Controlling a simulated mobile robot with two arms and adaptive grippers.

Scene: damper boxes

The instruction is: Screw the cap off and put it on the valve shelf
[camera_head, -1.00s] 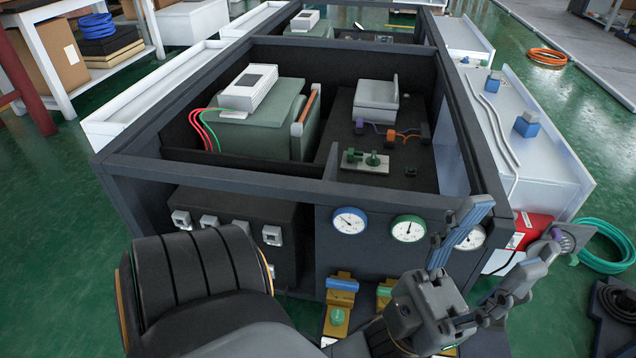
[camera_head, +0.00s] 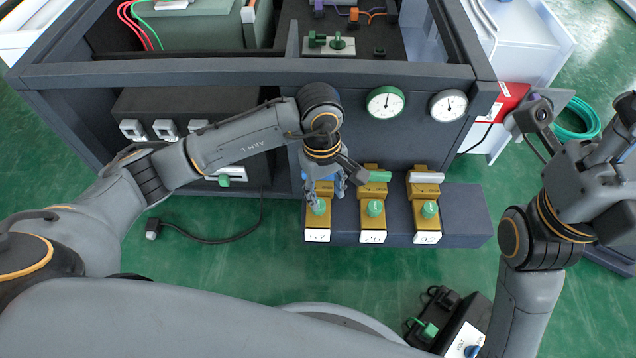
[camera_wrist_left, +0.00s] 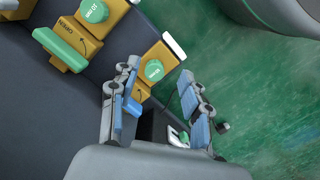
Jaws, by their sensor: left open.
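Three yellow valves with green caps stand on the dark valve shelf (camera_head: 463,215) below the gauges. My left gripper (camera_head: 326,190) is open above the leftmost valve, whose green cap (camera_head: 318,207) shows just in front of the fingers. In the left wrist view, the blue-padded fingers (camera_wrist_left: 157,106) are spread, and that cap (camera_wrist_left: 154,70) lies beyond their tips, apparently untouched. A blue handle (camera_wrist_left: 133,106) is beside one finger. The middle cap (camera_head: 375,208) and right cap (camera_head: 429,210) sit on their valves. My right gripper is at the right edge, its fingers unclear.
The dark damper box frame (camera_head: 230,73) rises behind the valves, with a green-rimmed gauge (camera_head: 385,102) and a white one (camera_head: 448,105). A black cable (camera_head: 205,239) lies on the green floor. A dark box with a green knob (camera_head: 428,330) is at the bottom.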

